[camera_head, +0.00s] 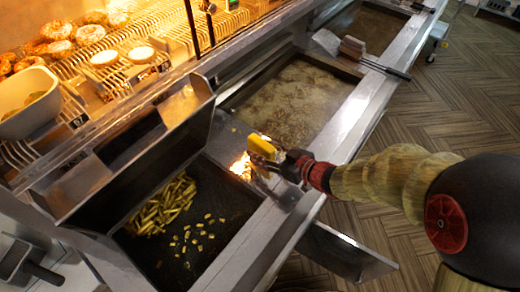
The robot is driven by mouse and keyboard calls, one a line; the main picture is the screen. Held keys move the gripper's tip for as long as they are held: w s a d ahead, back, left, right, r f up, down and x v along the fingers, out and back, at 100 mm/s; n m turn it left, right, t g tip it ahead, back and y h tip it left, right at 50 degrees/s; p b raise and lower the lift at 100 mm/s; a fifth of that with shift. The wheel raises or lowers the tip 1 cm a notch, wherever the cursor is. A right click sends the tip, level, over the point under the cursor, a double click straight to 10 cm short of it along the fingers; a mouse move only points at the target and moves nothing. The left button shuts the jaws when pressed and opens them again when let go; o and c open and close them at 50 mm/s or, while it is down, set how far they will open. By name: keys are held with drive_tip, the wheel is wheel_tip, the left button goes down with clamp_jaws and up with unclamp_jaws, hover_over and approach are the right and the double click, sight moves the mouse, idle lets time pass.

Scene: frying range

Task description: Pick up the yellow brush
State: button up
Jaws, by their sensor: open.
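A small bright yellow thing (262,146), which looks like the yellow brush, shows at the tip of my gripper, near the metal divider between the chip tray and the fryer vat. Only its yellow part is clear; the rest is hidden or too small to tell. My gripper (266,163) is open, reaching in from the right with its fingers right at the yellow thing. I cannot tell whether the fingers touch it or whether it lies between them.
A dark tray (225,185) holds fries and scattered pieces. A vat of bubbling oil (290,100) lies behind my gripper. A steel front rail (352,115) runs along the range. A heated rack (170,38) with food and a white bowl (28,103) stands at left.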

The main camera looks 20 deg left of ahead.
sight(252, 145)
drive_tip(key=b+x, duration=0.1)
drive_tip(key=x, duration=0.1)
drive_tip(key=b+x, duration=0.1)
drive_tip(key=x, duration=0.2)
drive_tip(key=shift+w+f, duration=0.3)
drive_tip(key=shift+w, duration=0.15)
drive_tip(key=shift+a, duration=0.25)
drive_tip(key=shift+w, duration=0.1)
drive_tip(key=shift+c, duration=1.3)
clamp_jaws()
